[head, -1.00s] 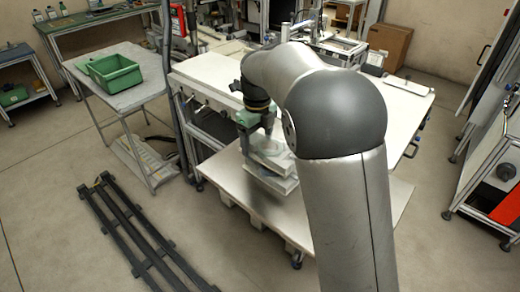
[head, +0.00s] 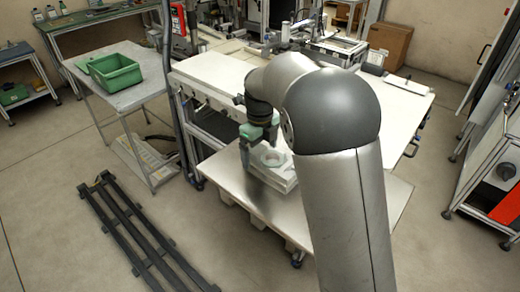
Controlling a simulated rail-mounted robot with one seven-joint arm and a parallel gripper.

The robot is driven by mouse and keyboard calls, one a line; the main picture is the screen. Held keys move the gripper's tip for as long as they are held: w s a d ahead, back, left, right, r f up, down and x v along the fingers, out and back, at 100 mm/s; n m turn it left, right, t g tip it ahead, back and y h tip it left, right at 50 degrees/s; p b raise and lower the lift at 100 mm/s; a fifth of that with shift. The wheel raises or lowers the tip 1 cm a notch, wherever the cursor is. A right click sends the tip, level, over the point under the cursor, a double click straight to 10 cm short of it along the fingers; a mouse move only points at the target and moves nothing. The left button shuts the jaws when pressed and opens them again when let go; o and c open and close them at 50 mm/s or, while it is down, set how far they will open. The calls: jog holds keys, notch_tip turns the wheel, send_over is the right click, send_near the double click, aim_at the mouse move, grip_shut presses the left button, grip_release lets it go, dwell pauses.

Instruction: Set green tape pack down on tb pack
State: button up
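The green tape pack (head: 272,158) shows a pale green ring on its top, in the middle of the head view. It sits at the top of a white stack on a low pallet table. The white pack below it, likely the tb pack (head: 277,183), shows mainly as its front side, and no clear gap is seen between the two. My gripper (head: 262,142) points down at the back left edge of the green tape pack. Its fingertips are small and partly hidden, so I cannot tell whether they grip the pack.
The low table (head: 228,172) has bare room left of the stack and in front. A white workbench (head: 215,75) stands behind. A grey table (head: 130,92) with a green bin (head: 116,72) is at left. Black rails (head: 135,235) lie on the floor.

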notch_tip(320, 180, up, 12)
jog(key=n, duration=0.5)
send_over(281, 164)
jog(key=s+d+f+n, duration=0.3)
jog(key=s+n, duration=0.4)
jog(key=s, duration=0.1)
jog(key=s+d+f+n, duration=0.3)
jog(key=s+f+n, duration=0.1)
jog(key=s+n, duration=0.3)
jog(key=s+d+f+n, duration=0.4)
jog(key=s+n, duration=0.3)
jog(key=s, duration=0.2)
jog(key=shift+s+f+t, duration=0.2)
jog(key=shift+s+t, duration=0.1)
jog(key=shift+s, duration=0.05)
